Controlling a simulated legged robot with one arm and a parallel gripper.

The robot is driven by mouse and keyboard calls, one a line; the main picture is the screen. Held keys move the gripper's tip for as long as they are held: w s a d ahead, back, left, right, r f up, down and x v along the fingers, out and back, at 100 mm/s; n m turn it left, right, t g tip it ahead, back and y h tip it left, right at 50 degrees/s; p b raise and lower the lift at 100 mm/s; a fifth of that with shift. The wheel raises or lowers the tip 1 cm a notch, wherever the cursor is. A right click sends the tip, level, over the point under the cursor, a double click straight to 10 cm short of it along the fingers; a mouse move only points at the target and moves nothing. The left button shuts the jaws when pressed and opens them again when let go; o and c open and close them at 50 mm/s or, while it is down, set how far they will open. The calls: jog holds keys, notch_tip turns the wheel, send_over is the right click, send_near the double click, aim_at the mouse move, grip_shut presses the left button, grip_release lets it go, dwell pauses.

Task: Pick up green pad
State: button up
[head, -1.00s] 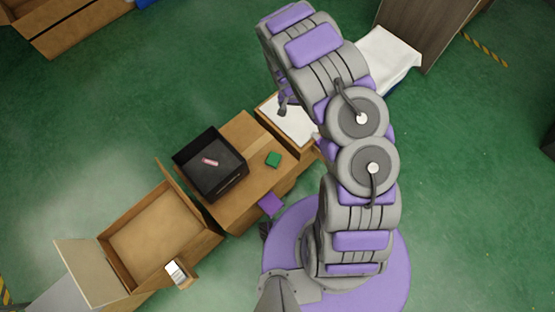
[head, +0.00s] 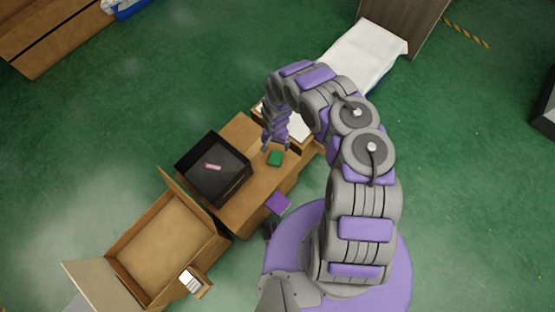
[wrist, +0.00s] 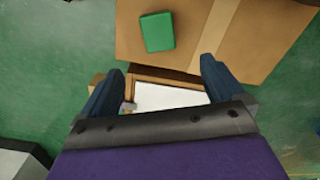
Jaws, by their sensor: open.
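The green pad (head: 276,158) is a small green block lying on top of a closed cardboard box (head: 236,214). In the wrist view the green pad (wrist: 157,32) shows near the top, beyond my fingertips and a little left of centre. My gripper (head: 276,149) is above the box near the pad, and in the head view its fingertips appear just above the pad's upper edge. In the wrist view my gripper (wrist: 160,72) has its two fingers wide apart with nothing between them. The gap between the fingers and the pad cannot be told exactly.
A black open bin (head: 236,183) holding a pink item (head: 213,167) stands left of the pad. A box with a white top (head: 299,128) adjoins on the right. An open cardboard box (head: 123,258) is at lower left. A purple piece (head: 278,203) lies by the box's front edge.

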jog(key=b, duration=0.3)
send_over(276, 157)
jog(key=f, duration=0.8)
jog(key=shift+a+f, duration=0.1)
jog(key=shift+a, duration=0.25)
jog(key=shift+d+f, duration=0.4)
jog(key=shift+f, duration=0.25)
jog(key=shift+a+f+b, duration=0.1)
jog(key=shift+f+b, duration=0.95)
jog(key=shift+f, duration=1.25)
jog(key=shift+c, duration=0.8)
jog(key=c, duration=1.1)
jog(key=shift+s, duration=0.1)
jog(key=shift+r, duration=0.1)
